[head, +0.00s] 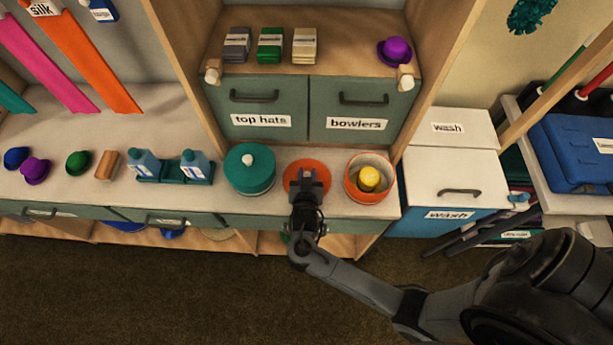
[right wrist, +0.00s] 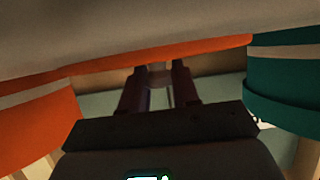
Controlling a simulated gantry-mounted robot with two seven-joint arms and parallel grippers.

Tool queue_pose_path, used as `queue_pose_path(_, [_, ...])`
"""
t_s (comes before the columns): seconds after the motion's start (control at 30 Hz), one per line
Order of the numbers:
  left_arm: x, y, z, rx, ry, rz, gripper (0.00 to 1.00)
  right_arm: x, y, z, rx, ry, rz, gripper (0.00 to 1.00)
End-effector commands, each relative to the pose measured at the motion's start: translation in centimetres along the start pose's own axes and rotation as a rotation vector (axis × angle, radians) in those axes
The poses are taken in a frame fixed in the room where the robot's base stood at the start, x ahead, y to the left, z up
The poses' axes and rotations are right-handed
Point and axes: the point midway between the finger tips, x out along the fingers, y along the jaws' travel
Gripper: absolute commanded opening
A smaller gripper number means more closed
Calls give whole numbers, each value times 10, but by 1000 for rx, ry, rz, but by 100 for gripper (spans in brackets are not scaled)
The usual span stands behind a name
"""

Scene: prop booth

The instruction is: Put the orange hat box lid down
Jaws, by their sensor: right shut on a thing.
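The orange hat box lid (head: 312,170) is over the counter between two hat boxes. My right gripper (head: 305,186) comes from the front and is shut on the lid's knob. In the right wrist view the lid's orange edge (right wrist: 200,52) runs across the top, with the gripper fingers (right wrist: 158,80) at its pale knob. The lid looks level and close to the counter; I cannot tell whether it touches. The orange hat box (head: 354,190) stands open at the right, with a yellow hat (head: 368,178) inside. My left gripper is not in view.
A teal hat box (head: 249,170) with its lid on stands just left of the lid. Blue bottles (head: 194,166) stand in a teal caddy farther left. The drawer cabinet (head: 300,108) rises behind. The white-topped wash bin (head: 455,178) is at the right.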

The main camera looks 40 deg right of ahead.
Motion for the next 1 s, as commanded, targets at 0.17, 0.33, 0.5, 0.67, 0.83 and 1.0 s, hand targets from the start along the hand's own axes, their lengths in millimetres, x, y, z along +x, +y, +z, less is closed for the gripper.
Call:
queue_pose_path(0.17, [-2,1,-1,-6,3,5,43,0,0,-2,1,1,0,0])
queue_pose_path(0.33, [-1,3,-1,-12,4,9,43,1,0,2,1,0,0,32])
queue_pose_path(0.5, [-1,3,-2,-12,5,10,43,1,0,2,1,0,0,56])
queue_pose_path(0.67, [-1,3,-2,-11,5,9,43,1,0,2,0,0,0,56])
queue_pose_path(0.83, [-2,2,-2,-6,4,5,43,0,0,-1,0,1,0,56])
queue_pose_path(1.0, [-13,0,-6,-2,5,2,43,-9,-1,-7,0,-2,-2,56])
